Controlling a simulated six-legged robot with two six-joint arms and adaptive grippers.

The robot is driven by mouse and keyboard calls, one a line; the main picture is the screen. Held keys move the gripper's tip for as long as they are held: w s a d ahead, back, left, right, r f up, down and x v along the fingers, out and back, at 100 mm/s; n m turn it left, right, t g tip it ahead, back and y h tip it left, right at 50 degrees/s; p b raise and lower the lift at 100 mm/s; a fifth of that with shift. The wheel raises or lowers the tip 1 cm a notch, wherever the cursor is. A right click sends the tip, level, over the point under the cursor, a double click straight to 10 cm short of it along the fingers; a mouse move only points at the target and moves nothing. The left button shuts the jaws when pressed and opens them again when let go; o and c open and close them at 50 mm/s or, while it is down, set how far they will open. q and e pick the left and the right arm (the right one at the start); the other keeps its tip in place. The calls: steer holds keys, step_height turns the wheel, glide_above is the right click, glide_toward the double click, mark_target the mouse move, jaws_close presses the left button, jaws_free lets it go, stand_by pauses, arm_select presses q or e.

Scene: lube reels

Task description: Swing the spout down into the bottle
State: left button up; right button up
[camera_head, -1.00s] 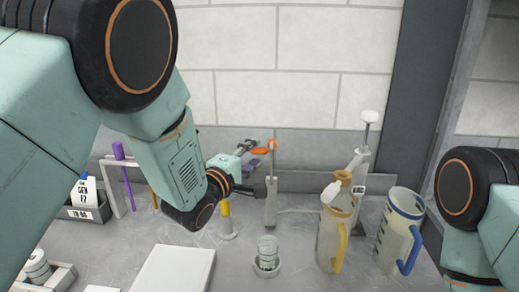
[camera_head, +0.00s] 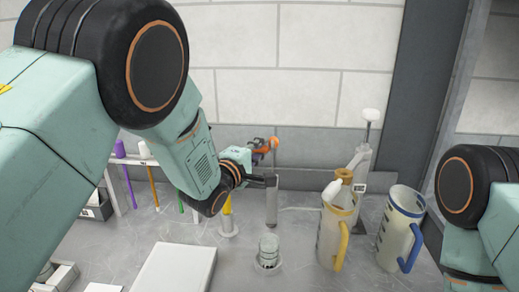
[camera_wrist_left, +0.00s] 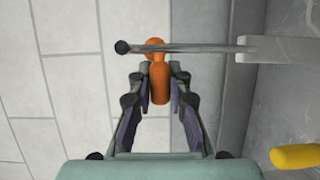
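An orange piece (camera_head: 274,144), which looks like the spout or its handle, sits on a thin rod at the top of a grey post (camera_head: 272,207). In the left wrist view the orange piece (camera_wrist_left: 160,82) lies between the fingers of my left gripper (camera_wrist_left: 161,75). The fingers stand apart on both sides of it; contact is not clear. In the head view my left gripper (camera_head: 265,146) reaches in from the left. A small clear bottle (camera_head: 269,246) stands upright in a round holder in front of the post. My right gripper is out of view.
A jug with a yellow handle (camera_head: 334,233), a jug with a blue handle (camera_head: 396,236) and a stand with a white knob (camera_head: 361,168) are at right. A white block (camera_head: 174,272) lies front left. A rack (camera_head: 113,190) and yellow-topped piece (camera_head: 227,219) stand at left.

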arm_select(q)
steer(key=shift+s+r, duration=0.1)
jaws_close()
stand_by(0.3)
